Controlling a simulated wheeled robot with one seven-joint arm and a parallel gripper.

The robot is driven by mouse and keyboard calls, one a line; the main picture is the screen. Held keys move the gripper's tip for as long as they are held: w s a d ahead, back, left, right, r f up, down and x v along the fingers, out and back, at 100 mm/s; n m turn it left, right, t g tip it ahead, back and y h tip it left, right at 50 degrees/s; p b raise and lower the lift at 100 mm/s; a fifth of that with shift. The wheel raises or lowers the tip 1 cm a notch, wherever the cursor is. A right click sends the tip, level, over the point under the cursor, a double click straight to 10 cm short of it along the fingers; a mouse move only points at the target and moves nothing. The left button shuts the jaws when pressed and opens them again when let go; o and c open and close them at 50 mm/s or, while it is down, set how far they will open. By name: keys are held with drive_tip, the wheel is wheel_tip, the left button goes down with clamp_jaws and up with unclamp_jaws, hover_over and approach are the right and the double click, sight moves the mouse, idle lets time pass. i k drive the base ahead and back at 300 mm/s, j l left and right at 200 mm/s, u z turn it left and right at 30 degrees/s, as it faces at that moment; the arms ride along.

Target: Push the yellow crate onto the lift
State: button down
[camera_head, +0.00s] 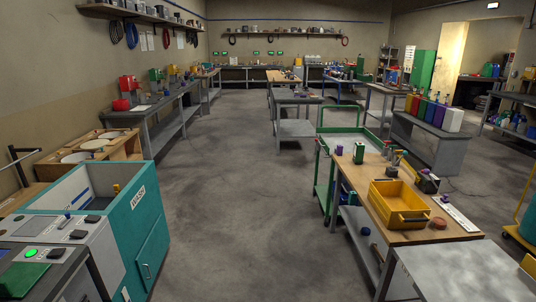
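A yellow crate (381,211), open at the top, sits on a wooden-topped bench (365,192) at the right, close to the bench's front end. A bare grey metal surface (455,272) stands at the lower right, in front of the bench. It may be the lift, but I cannot tell for sure. The crate is apart from this grey surface. My gripper is not in view.
Small bottles and tools stand behind the crate, and a white strip (455,212) lies to its right. A green-framed cart (350,136) stands beyond the bench. A teal machine (140,225) is at the left. The floor (235,190) between is clear.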

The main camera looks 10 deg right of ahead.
sight(396, 203)
drive_tip(key=i+j+z, duration=0.1)
drive_tip(key=i+z, duration=0.2)
drive_tip(key=i, duration=2.2)
drive_tip(key=i+l+z, duration=0.15)
drive_tip(key=i, duration=0.4)
drive_tip(key=i+l+z, duration=0.1)
drive_tip(key=i+l, duration=0.15)
drive_tip(key=i, duration=0.3)
drive_tip(key=i+l+z, duration=0.15)
drive_tip(key=i, duration=0.4)
